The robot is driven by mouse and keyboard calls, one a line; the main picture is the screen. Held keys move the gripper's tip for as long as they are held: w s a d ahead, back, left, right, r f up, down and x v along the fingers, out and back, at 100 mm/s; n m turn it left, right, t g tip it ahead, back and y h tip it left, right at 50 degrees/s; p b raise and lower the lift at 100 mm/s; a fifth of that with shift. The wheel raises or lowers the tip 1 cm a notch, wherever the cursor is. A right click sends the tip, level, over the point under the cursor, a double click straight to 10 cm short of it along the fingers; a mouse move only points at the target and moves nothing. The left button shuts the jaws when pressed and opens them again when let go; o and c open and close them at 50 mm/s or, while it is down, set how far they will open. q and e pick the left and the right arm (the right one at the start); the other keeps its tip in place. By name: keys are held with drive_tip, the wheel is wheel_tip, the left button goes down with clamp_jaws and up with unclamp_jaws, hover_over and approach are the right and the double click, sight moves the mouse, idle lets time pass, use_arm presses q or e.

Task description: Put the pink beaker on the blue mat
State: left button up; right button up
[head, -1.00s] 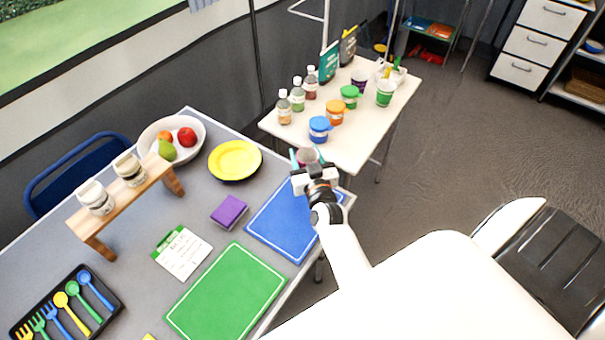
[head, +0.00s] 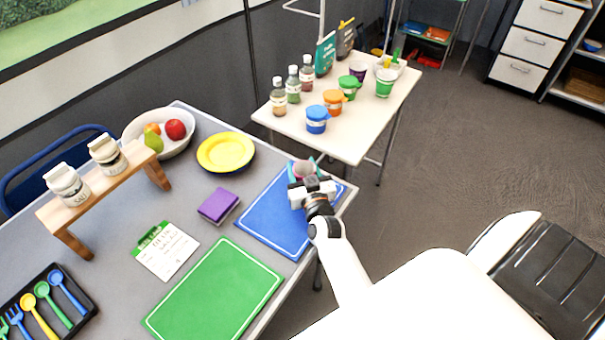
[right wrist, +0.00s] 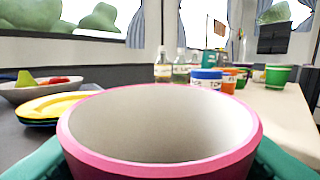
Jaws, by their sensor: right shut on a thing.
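The pink beaker (head: 303,168) is between the fingers of my right gripper (head: 304,172), over the far right part of the blue mat (head: 268,222). In the right wrist view the pink beaker (right wrist: 160,165) is upright, with its pink rim and pale, empty-looking inside close to the camera. The teal fingers show at both sides of it. My right gripper is shut on it. The gripper hides the beaker's base, so I cannot tell whether it touches the mat. My left gripper is not in view.
A yellow plate (head: 226,151) and a purple sponge (head: 218,205) lie left of the blue mat. A green mat (head: 214,295) lies nearer. Paint pots, such as a blue one (head: 316,120), and bottles stand on the white side table (head: 352,150) beyond a gap.

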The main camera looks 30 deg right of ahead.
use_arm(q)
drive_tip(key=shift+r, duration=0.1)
use_arm(e)
drive_tip(key=shift+r, duration=0.15)
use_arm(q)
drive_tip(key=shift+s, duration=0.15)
use_arm(e)
drive_tip(key=o, duration=0.9)
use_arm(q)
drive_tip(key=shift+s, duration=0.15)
use_arm(e)
drive_tip(key=shift+o, duration=0.2)
drive_tip(key=shift+s, duration=0.2)
drive_tip(key=p+v, duration=0.4)
drive_tip(key=v, duration=0.6)
drive_tip(key=shift+s+a+r, duration=0.1)
drive_tip(key=shift+s+a, duration=0.05)
drive_tip(key=shift+s, duration=0.2)
drive_tip(key=shift+s+a, duration=0.2)
drive_tip(key=shift+s, duration=0.3)
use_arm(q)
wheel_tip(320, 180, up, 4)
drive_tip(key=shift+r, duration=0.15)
